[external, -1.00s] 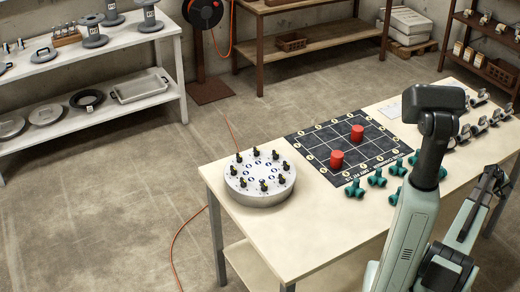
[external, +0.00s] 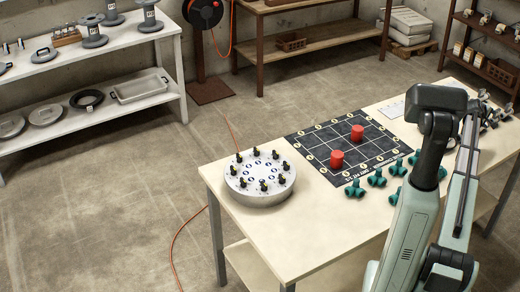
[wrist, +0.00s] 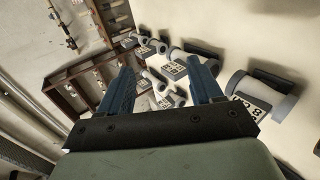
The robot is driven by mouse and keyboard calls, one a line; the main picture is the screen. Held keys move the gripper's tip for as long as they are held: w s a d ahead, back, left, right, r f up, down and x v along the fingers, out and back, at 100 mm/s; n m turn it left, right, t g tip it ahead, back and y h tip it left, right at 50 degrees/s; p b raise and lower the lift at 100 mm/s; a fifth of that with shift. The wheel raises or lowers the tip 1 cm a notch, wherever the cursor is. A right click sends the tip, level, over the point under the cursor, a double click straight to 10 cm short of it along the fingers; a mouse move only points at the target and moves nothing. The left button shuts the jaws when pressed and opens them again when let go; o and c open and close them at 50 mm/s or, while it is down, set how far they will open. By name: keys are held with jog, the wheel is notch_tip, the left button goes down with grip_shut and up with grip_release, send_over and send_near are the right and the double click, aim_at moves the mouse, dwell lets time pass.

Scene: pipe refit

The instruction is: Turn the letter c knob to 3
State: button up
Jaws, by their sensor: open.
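A round white panel (external: 260,195) with several small black knobs stands on the left end of the table in the external view. A ring of blue-marked dots lies on its top. The letters on it are too small to read, so I cannot tell which knob is c. My gripper (wrist: 160,80) shows in the wrist view with its two blue-grey fingers apart and nothing between them. It is over the right part of the table, far from the panel. In the external view my arm hides most of the gripper.
A dark grid board (external: 348,152) with two red cylinders (external: 337,160) lies mid-table. Several green pipe fittings (external: 376,178) sit in front of it. Grey pipe pieces with number tags (wrist: 250,98) lie below my gripper. A wooden shelf (wrist: 95,80) stands beyond the table.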

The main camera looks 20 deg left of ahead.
jog(key=s+a+n+g+y, duration=0.25)
jog(key=a+n+y, duration=0.35)
jog(key=a, duration=4)
jog(key=s+a+r+n+y, duration=0.1)
jog(key=s+a, duration=0.2)
jog(key=a, duration=0.5)
jog(key=s+a+n+y, duration=0.1)
jog(key=s+a+y, duration=0.1)
jog(key=s+a, duration=0.35)
jog(key=n+g+y, duration=0.2)
jog(key=n+g, duration=0.7)
jog(key=n, duration=0.1)
send_near(234, 168)
jog(key=x, duration=0.8)
jog(key=shift+s+a+f, duration=0.1)
jog(key=shift+a+f, duration=0.1)
jog(key=shift+f, duration=0.1)
